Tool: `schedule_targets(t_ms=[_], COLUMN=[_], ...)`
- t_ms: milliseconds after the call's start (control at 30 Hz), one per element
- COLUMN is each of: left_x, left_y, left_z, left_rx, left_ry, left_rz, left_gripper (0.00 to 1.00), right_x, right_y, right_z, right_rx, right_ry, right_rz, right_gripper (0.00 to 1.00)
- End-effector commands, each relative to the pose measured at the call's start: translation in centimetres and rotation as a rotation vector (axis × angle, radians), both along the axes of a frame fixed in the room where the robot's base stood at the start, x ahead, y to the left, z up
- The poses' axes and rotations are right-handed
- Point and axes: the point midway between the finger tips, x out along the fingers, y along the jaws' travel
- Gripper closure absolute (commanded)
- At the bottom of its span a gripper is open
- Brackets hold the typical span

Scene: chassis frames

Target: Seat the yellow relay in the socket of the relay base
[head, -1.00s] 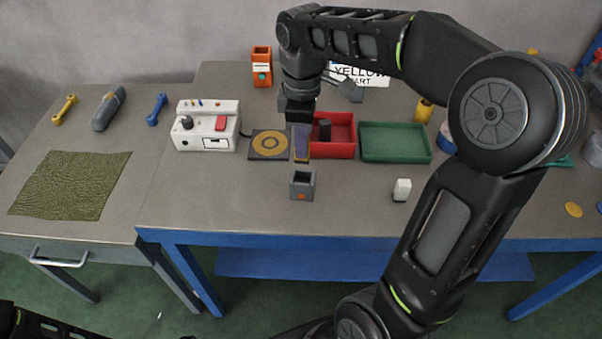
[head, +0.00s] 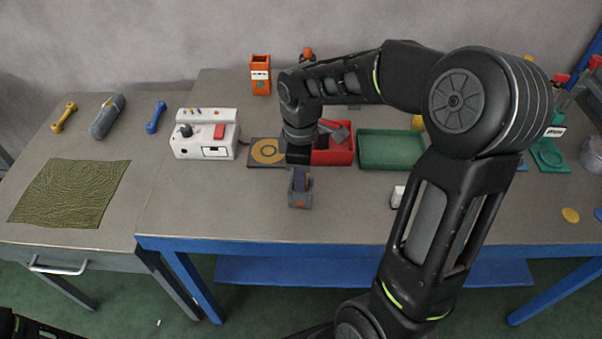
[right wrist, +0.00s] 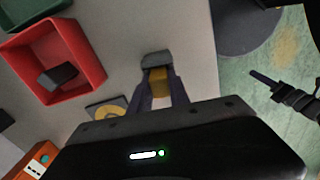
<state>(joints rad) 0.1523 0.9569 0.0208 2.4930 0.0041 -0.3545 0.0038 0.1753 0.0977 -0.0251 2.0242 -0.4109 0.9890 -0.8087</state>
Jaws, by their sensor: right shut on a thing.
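The yellow relay (right wrist: 160,80) is between the fingers of my right gripper (right wrist: 161,96), which is shut on it. In the right wrist view the relay's far end meets the grey relay base (right wrist: 157,58). How deep it sits in the socket is hidden. In the head view the relay base (head: 300,201) stands near the table's front edge, with my right gripper (head: 301,180) right over it. The fingers hide the relay there. A dark part of my left arm shows at the right of the wrist view; its jaw state is unclear.
Behind the base are a red tray (head: 346,157) and a round-marked pad (head: 254,160). A green tray (head: 392,165) is to the right, a white device (head: 205,151) to the left. A white block (head: 397,197) stands at the right. The table left of the base is clear.

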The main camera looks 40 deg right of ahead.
Motion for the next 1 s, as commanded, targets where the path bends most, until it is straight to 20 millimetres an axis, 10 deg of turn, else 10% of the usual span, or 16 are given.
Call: schedule_targets(t_ms=[133,167,400,1000], left_x=[0.0,0.0,0.0,0.0], left_y=[0.0,0.0,0.0,0.0], left_z=[0.0,0.0,0.0,-0.3], left_rx=[0.0,0.0,0.0,-0.001], left_ry=[0.0,0.0,0.0,-0.001], left_rz=[0.0,0.0,0.0,-0.001], left_gripper=[0.52,0.52,0.52,0.52], right_x=[0.0,0.0,0.0,0.2], right_y=[0.0,0.0,0.0,0.0], right_z=[0.1,0.1,0.1,3.8], right_rx=[0.0,0.0,0.0,0.0], right_ry=[-0.001,-0.001,-0.001,-0.007], right_rz=[0.0,0.0,0.0,0.0], right_gripper=[1.0,0.75,0.56,0.56])
